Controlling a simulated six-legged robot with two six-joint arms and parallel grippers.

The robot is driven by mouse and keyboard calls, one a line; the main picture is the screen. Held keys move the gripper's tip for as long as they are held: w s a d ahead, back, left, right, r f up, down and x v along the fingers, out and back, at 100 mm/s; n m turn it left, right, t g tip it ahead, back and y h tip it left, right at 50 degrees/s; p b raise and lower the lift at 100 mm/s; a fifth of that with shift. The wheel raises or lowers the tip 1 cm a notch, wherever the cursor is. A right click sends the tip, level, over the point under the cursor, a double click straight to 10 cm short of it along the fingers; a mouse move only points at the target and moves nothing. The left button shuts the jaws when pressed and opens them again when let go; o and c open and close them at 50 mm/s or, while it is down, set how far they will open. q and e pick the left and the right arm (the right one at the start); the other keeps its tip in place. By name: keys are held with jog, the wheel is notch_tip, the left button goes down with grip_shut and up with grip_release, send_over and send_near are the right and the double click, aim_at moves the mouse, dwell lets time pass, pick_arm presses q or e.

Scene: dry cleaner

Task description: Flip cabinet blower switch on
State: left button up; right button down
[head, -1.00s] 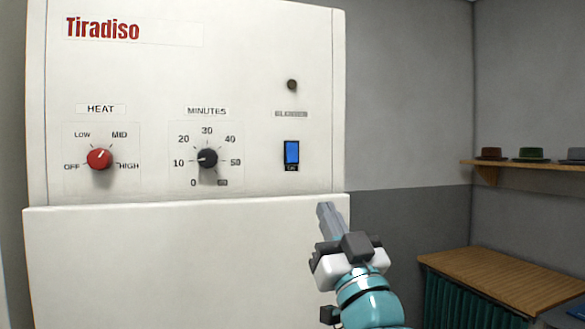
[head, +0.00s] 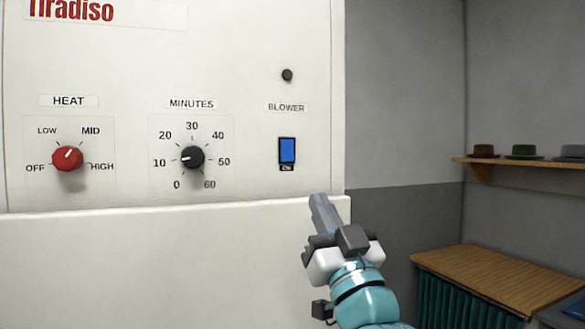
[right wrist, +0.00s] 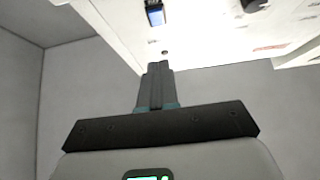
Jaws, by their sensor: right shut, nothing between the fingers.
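The blower switch (head: 287,151) is a blue rocker in a dark frame on the white cabinet's (head: 120,260) upper panel, under the label "BLOWER" (head: 286,107). A small dark round lamp or button (head: 287,75) sits above the label. My right gripper (head: 318,202) is shut and empty, below and to the right of the switch, apart from it. In the right wrist view the shut fingers (right wrist: 157,68) point toward the panel, and the blue switch (right wrist: 155,16) shows beyond them near the top edge. My left gripper is not in view.
A red heat knob (head: 67,158) and a dark minutes knob (head: 192,157) are left of the switch. The lower cabinet front projects below the panel. To the right are a wooden-topped counter (head: 500,278) and a shelf (head: 520,161) with hats.

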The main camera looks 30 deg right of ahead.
aim_at(288, 153)
jog(key=p+x, duration=0.2)
jog(key=x, duration=0.2)
jog(key=f+p+x, duration=0.1)
jog(key=p+x, duration=0.1)
jog(key=x, duration=0.2)
jog(key=w+p+x, duration=0.1)
jog(key=p+x, duration=0.2)
jog(key=x, duration=0.1)
jog(key=shift+w+d+f, duration=0.2)
jog(key=shift+d, duration=0.1)
jog(key=shift+w+d+f, duration=0.15)
jog(key=shift+w+f, duration=0.05)
jog(key=shift+w, duration=0.3)
jog(key=shift+s, duration=0.1)
